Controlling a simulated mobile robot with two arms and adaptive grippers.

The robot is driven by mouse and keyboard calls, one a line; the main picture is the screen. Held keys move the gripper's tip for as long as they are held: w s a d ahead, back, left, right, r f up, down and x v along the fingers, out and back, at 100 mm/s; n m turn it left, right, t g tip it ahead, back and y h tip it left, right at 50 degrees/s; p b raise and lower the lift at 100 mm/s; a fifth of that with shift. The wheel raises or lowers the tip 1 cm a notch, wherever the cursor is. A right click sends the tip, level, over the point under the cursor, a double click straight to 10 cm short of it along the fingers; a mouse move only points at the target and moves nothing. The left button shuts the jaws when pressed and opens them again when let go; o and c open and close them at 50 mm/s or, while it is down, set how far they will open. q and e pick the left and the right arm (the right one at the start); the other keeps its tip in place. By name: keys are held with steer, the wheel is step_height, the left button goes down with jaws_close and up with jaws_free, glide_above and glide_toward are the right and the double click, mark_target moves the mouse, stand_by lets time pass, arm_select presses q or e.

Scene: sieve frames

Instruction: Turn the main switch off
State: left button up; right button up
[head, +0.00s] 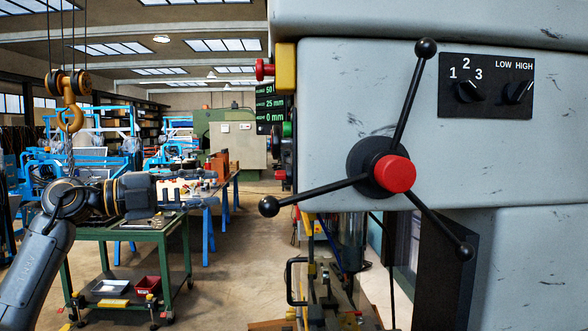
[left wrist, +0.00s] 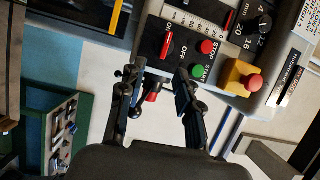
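The main switch (left wrist: 167,45) is a red handle on a dark panel in the left wrist view, between the labels ON and OFF. Its handle appears to line up with ON. My left gripper (left wrist: 158,70) is open and empty, with its fingers spread below the panel and apart from the switch. It also shows in the head view (head: 212,181), left of the drill press (head: 340,90). My right gripper is not in view.
Beside the switch are a red STOP button (left wrist: 208,47), a green START button (left wrist: 198,71) and a yellow box with a red emergency button (left wrist: 252,82). A three-armed feed handle (head: 396,174) juts from the press front. A green workbench (head: 128,232) stands at left.

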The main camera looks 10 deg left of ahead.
mark_target(283, 175)
arm_select(q)
steer(key=r+p+x, duration=0.1)
steer(key=p+x, duration=0.4)
steer(key=x, duration=0.8)
steer(key=shift+s, duration=0.3)
steer(key=shift+d+r, duration=0.1)
steer(key=shift+r, duration=0.05)
jaws_close()
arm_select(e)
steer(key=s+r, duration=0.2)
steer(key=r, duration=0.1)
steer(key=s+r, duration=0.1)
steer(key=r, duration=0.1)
